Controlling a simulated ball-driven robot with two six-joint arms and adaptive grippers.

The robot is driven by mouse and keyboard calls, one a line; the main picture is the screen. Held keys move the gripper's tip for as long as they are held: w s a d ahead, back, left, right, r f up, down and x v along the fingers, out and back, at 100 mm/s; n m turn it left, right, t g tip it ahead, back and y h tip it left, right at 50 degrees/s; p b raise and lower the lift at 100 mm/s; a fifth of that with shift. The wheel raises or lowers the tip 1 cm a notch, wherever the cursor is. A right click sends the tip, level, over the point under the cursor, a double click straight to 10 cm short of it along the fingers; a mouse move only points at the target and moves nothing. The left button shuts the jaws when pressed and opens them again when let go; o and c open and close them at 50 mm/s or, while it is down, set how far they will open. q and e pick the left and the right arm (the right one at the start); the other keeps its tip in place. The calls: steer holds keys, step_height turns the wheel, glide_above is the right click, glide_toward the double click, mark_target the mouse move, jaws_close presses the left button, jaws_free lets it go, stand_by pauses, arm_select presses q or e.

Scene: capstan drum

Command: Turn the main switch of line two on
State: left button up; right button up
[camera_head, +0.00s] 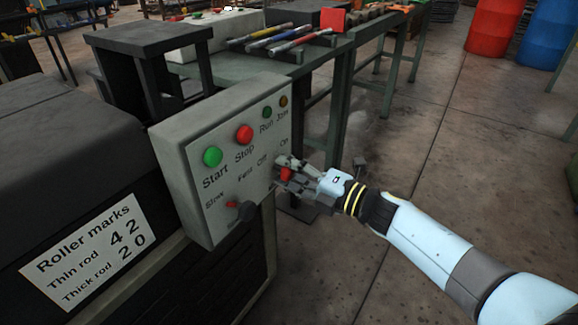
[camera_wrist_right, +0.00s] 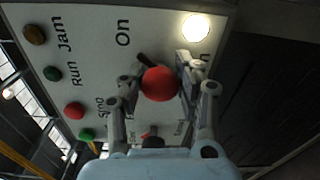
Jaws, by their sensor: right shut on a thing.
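A grey control box (camera_head: 182,175) stands at the centre-left in the head view. Its main switch has a red knob (camera_head: 286,174) below the words "Off" and "On". My right gripper (camera_head: 287,173) is at this knob, its fingers around it. In the right wrist view the red knob (camera_wrist_right: 160,83) sits between the two fingers of my right gripper (camera_wrist_right: 155,95), which is shut on it. A short black piece (camera_wrist_right: 146,61) sticks out beside the knob, towards the word "On". The fingers partly cover the switch. My left gripper is out of view.
The box also has a green Start button (camera_head: 212,157), a red Stop button (camera_head: 244,134), small Run (camera_head: 267,112) and Jam (camera_head: 283,101) lamps, and a feed knob (camera_head: 246,210). A sign (camera_head: 88,249) is at the lower left. Open floor lies to the right.

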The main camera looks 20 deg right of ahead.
steer(key=shift+m, duration=0.8)
jaws_close()
steer(key=o, duration=1.2)
jaws_free()
steer(key=shift+c, duration=0.2)
steer(key=shift+d, duration=0.1)
steer(key=v, duration=1.2)
